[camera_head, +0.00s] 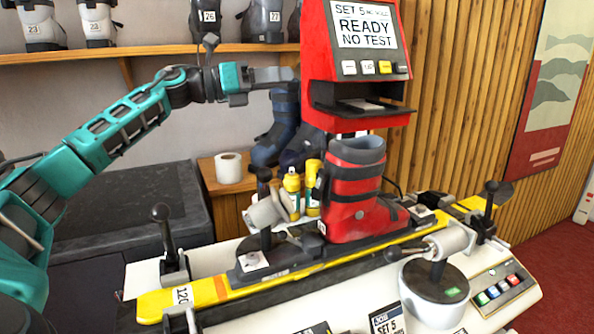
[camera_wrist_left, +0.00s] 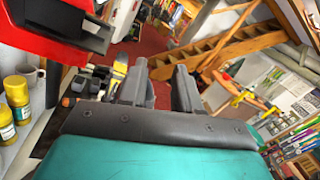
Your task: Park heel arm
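A red ski boot (camera_head: 352,200) stands upright on a yellow ski (camera_head: 215,290) clamped along the bench. Left of the boot, a pale cylinder (camera_head: 265,213) with a dark upright handle leans over the binding. Another pale cylinder (camera_head: 452,242) with a dark-knobbed lever sits at the boot's right front. I cannot tell for certain which is the heel arm. My left gripper (camera_head: 286,76) is raised high above the bench, left of the red display unit, apart from both cylinders. In the left wrist view its two dark fingers (camera_wrist_left: 160,90) are spread with nothing between them. My right gripper is out of view.
The red display unit (camera_head: 355,60) rises behind the boot and reads "READY NO TEST". Yellow bottles (camera_head: 292,187) and a paper roll (camera_head: 229,168) stand behind the ski. A clamp lever (camera_head: 165,230) rises at left. A button panel (camera_head: 503,288) sits at right.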

